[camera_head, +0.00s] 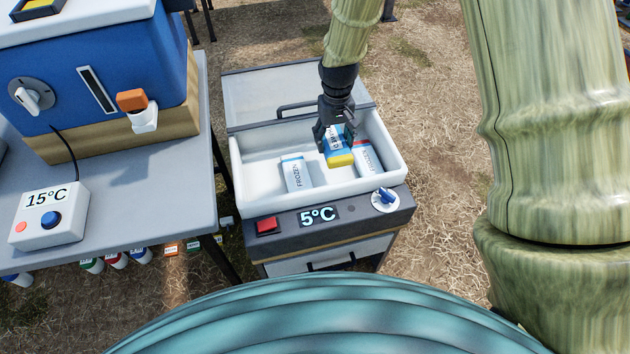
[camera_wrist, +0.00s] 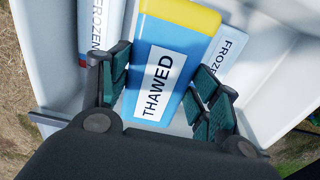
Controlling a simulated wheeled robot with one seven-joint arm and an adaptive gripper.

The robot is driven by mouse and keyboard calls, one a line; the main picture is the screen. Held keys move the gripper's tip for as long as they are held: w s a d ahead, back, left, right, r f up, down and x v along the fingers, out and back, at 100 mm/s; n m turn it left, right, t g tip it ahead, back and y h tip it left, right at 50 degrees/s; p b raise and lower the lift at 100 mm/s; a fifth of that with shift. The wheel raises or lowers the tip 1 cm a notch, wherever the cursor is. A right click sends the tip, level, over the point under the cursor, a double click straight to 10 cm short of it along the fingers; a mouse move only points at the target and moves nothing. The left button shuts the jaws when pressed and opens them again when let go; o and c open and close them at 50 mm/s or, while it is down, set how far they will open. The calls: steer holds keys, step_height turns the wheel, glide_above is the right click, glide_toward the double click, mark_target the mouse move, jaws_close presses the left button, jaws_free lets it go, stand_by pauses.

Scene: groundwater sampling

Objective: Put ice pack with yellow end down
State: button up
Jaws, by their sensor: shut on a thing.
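The ice pack with the yellow end (camera_head: 340,158) is blue with a white label reading THAWED, which is plain in the wrist view (camera_wrist: 166,70). My gripper (camera_head: 335,138) is shut on it, with one dark finger on each long side of the pack. The pack is in or just over the white bin (camera_head: 262,167) of the cooler; I cannot tell whether it touches the bin floor. Two packs labelled FROZEN lie in the bin: one with a blue end (camera_head: 296,173) to the left, and one with a red end (camera_head: 366,158) to the right.
The cooler's front panel has a 5°C display (camera_head: 318,216), a red switch (camera_head: 267,226) and a blue knob (camera_head: 385,196). Its lid (camera_head: 290,92) stands open behind. A grey table (camera_head: 150,185) at left holds a blue machine (camera_head: 110,80) and a 15°C control box (camera_head: 48,215).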

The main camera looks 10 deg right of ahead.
steer(key=shift+w+f+b, duration=0.1)
steer(key=shift+f+b, duration=0.55)
steer(key=shift+f, duration=4.55)
steer(key=shift+f, duration=0.1)
steer(key=o, duration=1.2)
steer(key=shift+o, duration=0.2)
step_height(320, 180, up, 12)
steer(key=shift+r+p, duration=0.1)
steer(key=shift+p, duration=0.65)
